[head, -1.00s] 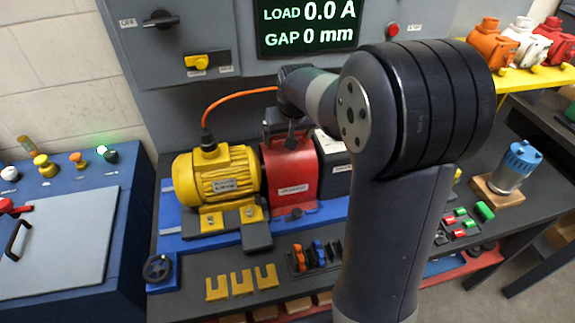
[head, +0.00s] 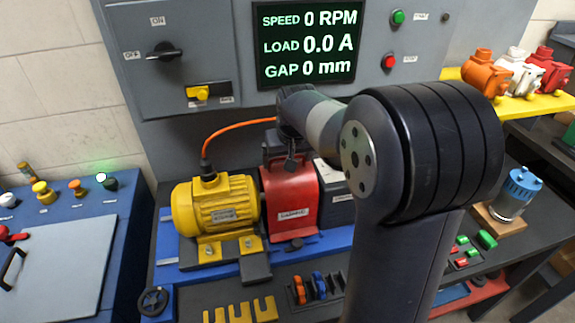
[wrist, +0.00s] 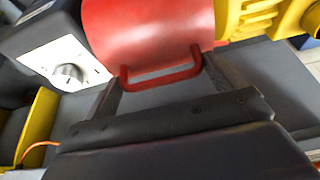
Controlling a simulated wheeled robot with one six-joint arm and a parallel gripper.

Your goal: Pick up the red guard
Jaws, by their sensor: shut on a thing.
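The red guard (head: 290,203) is a curved red cover with a pale label, standing upright between the yellow motor (head: 215,207) and a dark grey box (head: 336,182). In the wrist view, its rounded red body (wrist: 150,30) fills the top middle, with a red handle (wrist: 160,76) in front. My gripper (wrist: 161,82) has its two dark fingers at the ends of this handle and is shut on it. In the head view, my gripper (head: 285,145) reaches down to the guard's top from behind my arm, partly hidden. The guard appears to rest in its place, not visibly raised.
An orange cable (head: 240,130) runs from the motor behind the guard. A control panel with a screen (head: 307,44) stands close behind. Yellow forked shims (head: 240,312) and small coloured parts lie in front. A blue console (head: 60,230) stands left. My arm hides the bench's right middle.

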